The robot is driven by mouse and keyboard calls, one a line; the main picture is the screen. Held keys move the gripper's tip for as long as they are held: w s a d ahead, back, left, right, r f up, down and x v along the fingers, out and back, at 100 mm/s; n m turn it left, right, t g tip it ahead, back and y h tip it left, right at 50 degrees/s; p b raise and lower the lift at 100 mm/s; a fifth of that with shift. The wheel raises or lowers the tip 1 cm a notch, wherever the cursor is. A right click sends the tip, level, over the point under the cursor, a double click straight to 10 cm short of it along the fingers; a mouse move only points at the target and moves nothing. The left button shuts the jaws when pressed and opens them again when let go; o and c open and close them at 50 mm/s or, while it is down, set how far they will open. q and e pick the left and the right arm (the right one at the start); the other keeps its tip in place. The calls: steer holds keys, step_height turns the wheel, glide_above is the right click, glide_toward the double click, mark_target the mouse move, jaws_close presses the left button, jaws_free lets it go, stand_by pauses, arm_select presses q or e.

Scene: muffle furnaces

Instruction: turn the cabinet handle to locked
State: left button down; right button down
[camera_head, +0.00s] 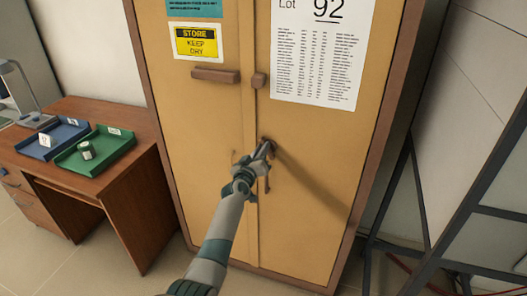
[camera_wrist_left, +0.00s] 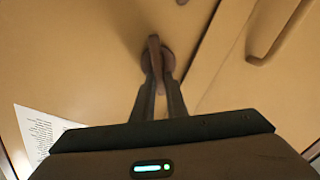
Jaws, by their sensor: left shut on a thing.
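The tan cabinet (camera_head: 205,130) with a brown frame stands in front of me, its doors closed. Its turning handle (camera_wrist_left: 154,50) is a brown lever on a round base, in the middle of the left wrist view. My left gripper (camera_head: 266,150) reaches it at the door seam in the head view. In the left wrist view the two fingers (camera_wrist_left: 158,88) are shut on the lever's end. In the head view the gripper hides most of the handle. My right gripper is not in view.
A brown bar handle (camera_head: 215,76) and a small brown block (camera_head: 259,80) sit higher on the doors. A wooden desk (camera_head: 130,120) with a blue tray (camera_head: 40,151) and a green tray (camera_head: 68,163) stands at left. A dark metal frame (camera_head: 455,225) stands at right.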

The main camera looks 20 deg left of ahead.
arm_select(q)
steer(key=n, duration=0.4)
steer(key=f+n+b, duration=0.1)
steer(key=n, duration=0.3)
steer(key=a+n+b, duration=0.1)
steer(key=n, duration=0.3)
steer(key=shift+f, duration=0.4)
steer(key=c, duration=1.8)
jaws_free()
steer(key=shift+a, duration=0.1)
steer(key=shift+o, duration=0.2)
steer(key=shift+s, duration=0.1)
